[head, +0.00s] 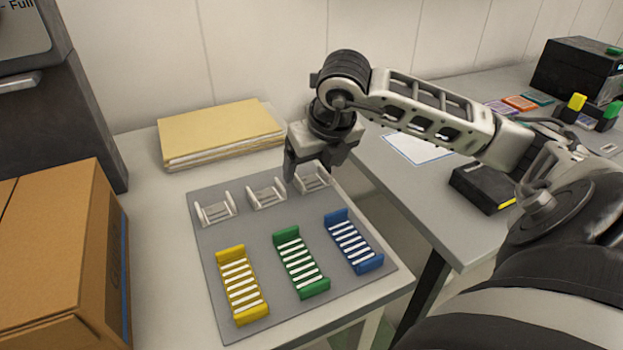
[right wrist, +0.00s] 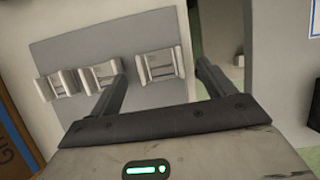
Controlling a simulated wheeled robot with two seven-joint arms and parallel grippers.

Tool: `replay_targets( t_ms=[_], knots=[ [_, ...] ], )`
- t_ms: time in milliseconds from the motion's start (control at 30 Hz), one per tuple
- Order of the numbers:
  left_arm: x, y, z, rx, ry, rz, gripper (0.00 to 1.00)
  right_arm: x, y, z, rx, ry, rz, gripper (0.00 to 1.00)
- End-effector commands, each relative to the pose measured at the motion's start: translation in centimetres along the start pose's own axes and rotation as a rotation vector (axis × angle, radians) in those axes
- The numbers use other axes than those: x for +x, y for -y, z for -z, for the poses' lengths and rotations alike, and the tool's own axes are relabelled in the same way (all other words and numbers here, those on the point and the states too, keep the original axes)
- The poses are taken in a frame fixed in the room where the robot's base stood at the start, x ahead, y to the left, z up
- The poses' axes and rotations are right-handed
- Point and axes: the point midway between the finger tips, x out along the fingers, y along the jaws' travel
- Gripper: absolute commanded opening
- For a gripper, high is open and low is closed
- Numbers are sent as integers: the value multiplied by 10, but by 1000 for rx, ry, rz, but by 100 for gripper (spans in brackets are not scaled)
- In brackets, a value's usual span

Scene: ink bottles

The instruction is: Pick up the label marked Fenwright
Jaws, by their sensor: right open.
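No label with a readable Fenwright mark shows in either view, so I cannot tell which piece it is. A grey board (head: 205,268) carries a back row of three small white holders: left (head: 215,212), middle (head: 266,194) and right (head: 316,181). In front are a yellow rack (head: 250,314), a green rack (head: 315,288) and a blue rack (head: 369,263), each with several white strips. My right gripper (head: 311,172) is open above the right white holder and partly hides it. In the right wrist view, that holder (right wrist: 161,66) appears between the open fingers (right wrist: 160,64). My left gripper is out of view.
A cardboard box (head: 50,255) stands at the left. A stack of folders (head: 220,135) lies behind the board. A second table at the right, across a gap, holds a black box (head: 482,188), a white sheet (head: 415,148) and coloured cards (head: 520,103).

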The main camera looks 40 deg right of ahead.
Motion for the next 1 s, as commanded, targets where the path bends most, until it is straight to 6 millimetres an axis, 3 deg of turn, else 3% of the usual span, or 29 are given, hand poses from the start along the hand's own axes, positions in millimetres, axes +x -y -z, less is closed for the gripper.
replay_targets(
  t_ms=[200, 433, 467, 600, 633, 1000],
  knots=[
    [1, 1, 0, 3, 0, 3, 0, 24, 0, 1, -1, -1, -1, 82],
    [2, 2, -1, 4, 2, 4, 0, 25, 0, 1, -1, 1, -1, 82],
    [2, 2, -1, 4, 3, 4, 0, 25, 0, 1, -1, 1, -1, 76],
    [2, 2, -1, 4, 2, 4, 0, 25, 0, 1, -1, 1, -1, 37],
    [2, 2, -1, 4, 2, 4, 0, 25, 0, 1, -1, 1, -1, 34],
    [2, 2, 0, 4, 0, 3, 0, 24, 0, 0, -1, 1, -1, 34]
  ],
)
